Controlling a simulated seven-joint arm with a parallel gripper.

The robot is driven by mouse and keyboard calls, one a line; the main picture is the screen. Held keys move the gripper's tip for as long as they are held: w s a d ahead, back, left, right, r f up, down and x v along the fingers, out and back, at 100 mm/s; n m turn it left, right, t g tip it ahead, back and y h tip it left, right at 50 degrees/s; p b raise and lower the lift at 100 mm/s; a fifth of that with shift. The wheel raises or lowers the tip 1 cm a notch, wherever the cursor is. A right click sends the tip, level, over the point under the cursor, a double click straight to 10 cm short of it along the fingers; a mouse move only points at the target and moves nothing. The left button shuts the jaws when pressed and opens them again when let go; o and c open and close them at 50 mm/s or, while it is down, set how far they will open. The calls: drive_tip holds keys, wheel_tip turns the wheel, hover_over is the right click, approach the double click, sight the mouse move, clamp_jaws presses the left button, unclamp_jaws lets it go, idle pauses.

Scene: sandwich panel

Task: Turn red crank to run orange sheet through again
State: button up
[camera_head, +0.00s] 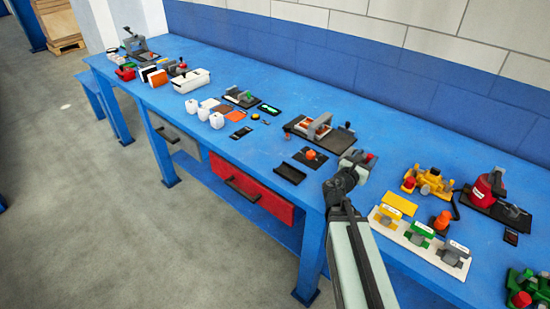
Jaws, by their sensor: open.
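A small roller press with a grey arch (317,126) stands on a dark base near the middle of the bench. An orange-brown patch (302,123) shows at its left part, perhaps the orange sheet; a flat orange-brown piece (234,115) also lies further left. My gripper is open, at the end of my arm, just right of and nearer than the press. Whether its fingers touch the red knob cannot be told.
The blue bench (260,155) carries a black plate with an orange knob (311,154), a black tray (289,173), white cups (217,120) and a white box (190,81). Yellow and red devices (487,190) and a white rack (413,244) stand right of my arm. A wall is behind.

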drive_tip(key=shift+w+a+m+g+h, duration=0.25)
drive_tip(key=shift+a+m+g+h, duration=0.55)
drive_tip(key=shift+g, duration=0.45)
drive_tip(key=shift+w+a+m+g+h, duration=0.2)
drive_tip(key=shift+a+m+g+h, duration=0.4)
drive_tip(key=shift+m+g+h, duration=0.45)
drive_tip(key=m+g, duration=0.1)
drive_tip(key=a+m+g, duration=0.1)
drive_tip(key=g, duration=0.1)
drive_tip(key=w+m+g+h, duration=0.1)
drive_tip(key=shift+a+g, duration=0.4)
drive_tip(key=m+g, duration=0.1)
drive_tip(key=w+a+m+g, duration=0.1)
drive_tip(key=g, duration=0.1)
drive_tip(key=a, duration=1.3)
drive_tip(key=shift+s+a, duration=0.25)
drive_tip(key=a+t, duration=0.1)
drive_tip(key=a, duration=0.3)
drive_tip(key=w+a+n+t, duration=0.1)
drive_tip(key=a, duration=0.3)
drive_tip(key=a+f+n+t+y, duration=0.1)
drive_tip(key=a, duration=0.3)
drive_tip(key=shift+w+f, duration=0.1)
drive_tip(key=shift+w, duration=0.2)
